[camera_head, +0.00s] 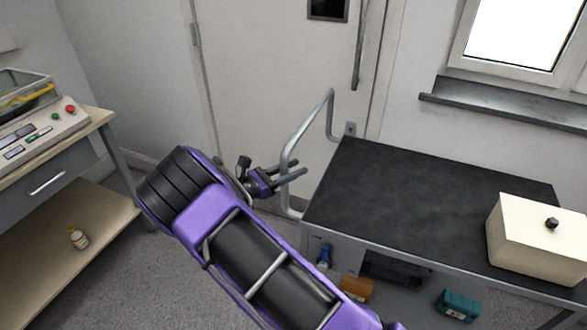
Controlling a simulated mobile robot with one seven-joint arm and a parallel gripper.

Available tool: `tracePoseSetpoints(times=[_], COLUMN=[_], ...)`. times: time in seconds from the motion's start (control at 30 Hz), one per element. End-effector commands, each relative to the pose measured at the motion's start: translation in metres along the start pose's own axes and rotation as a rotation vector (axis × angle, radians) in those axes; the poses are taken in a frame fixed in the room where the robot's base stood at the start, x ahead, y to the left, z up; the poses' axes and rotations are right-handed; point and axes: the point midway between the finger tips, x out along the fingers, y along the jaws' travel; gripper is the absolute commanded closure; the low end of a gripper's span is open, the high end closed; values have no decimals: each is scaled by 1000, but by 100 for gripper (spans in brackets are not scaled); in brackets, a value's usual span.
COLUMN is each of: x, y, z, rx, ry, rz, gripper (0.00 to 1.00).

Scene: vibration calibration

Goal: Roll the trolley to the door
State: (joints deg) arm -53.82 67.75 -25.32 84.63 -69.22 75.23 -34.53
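The trolley (400,195) stands at the right, with a dark speckled top and a bent grey tube handle (308,118) on its left end. The door (275,70) is the pale panel in the back wall, behind the handle, with a long vertical pull and a small dark window. The trolley's left end is close in front of it. My gripper (302,167) is at the near upright of the handle, its two dark fingers spread apart and crossing the tube in the picture. I cannot tell whether they touch it. My purple and black arm hides part of the floor.
A cream box (540,240) with a black knob sits on the trolley top. An orange box (357,290) and a teal box (458,305) are underneath.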

Motion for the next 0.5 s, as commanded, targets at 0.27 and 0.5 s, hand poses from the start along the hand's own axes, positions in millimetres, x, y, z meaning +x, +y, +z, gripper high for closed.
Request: tracePoseSetpoints(times=[0.27,0.5], x=[0,-10], y=[0,1], z=[0,1], rx=[0,1], ry=[-1,-2], rz=[0,2], gripper=[42,42])
